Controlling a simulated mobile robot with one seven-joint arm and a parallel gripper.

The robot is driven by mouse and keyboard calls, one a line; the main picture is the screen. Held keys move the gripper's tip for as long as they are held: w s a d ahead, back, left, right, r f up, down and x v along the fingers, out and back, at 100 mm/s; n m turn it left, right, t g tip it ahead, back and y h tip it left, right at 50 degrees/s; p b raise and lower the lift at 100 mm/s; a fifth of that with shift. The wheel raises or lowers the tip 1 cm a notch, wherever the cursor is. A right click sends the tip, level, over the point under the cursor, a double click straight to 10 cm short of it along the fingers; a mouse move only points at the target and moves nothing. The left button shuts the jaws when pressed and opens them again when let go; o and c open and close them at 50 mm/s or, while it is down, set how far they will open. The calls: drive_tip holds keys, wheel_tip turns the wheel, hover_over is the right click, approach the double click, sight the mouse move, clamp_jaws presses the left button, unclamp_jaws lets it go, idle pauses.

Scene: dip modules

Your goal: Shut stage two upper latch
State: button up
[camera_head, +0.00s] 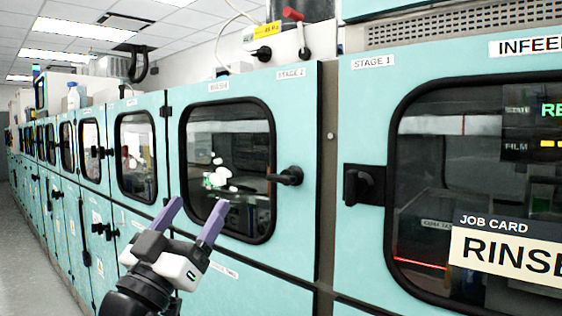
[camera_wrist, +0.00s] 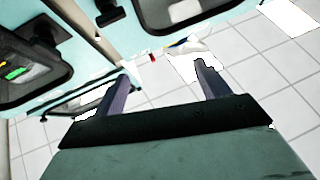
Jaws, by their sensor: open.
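The stage two upper door (camera_head: 301,110) is teal with a dark-framed window. Its black latch (camera_head: 287,176) sits by the right edge, its handle lying roughly level and pointing left. I cannot tell whether the door sits flush. My gripper (camera_head: 192,215) is open and empty, its two purple fingers apart, in front of the window's lower left and left of and below the latch. In the wrist view, my gripper (camera_wrist: 162,73) is also open with nothing between the fingers. Two dark latches (camera_wrist: 42,35) show at the upper left there; which doors they belong to is unclear.
A job card (camera_head: 510,243) shows at the right. More teal cabinets (camera_head: 90,190) run to the left. Tiled floor (camera_head: 35,235) is clear on the left.

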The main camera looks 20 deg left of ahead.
sight(278, 179)
drive_tip(key=w+d+r+m+g+h+p, duration=0.1)
drive_tip(key=w+d+h, duration=0.1)
drive_tip(key=w+d, duration=0.1)
drive_tip(key=w+d+r+m+g+h+p, duration=0.1)
drive_tip(key=w+d+g+h+p, duration=0.1)
drive_tip(key=w, duration=0.3)
drive_tip(key=w+d+r+m+g+h+p, duration=0.1)
drive_tip(key=w+d+m+h+p, duration=0.1)
drive_tip(key=w+d, duration=0.2)
drive_tip(key=shift+w+d+r+g, duration=0.15)
drive_tip(key=shift+w+r+g, duration=0.2)
drive_tip(key=shift+w, duration=0.25)
drive_tip(key=shift+w+d+r+p, duration=0.15)
drive_tip(key=shift+w+d+p, duration=0.15)
drive_tip(key=shift+w, duration=0.3)
drive_tip(key=shift+c, duration=0.3)
drive_tip(key=c, duration=0.9)
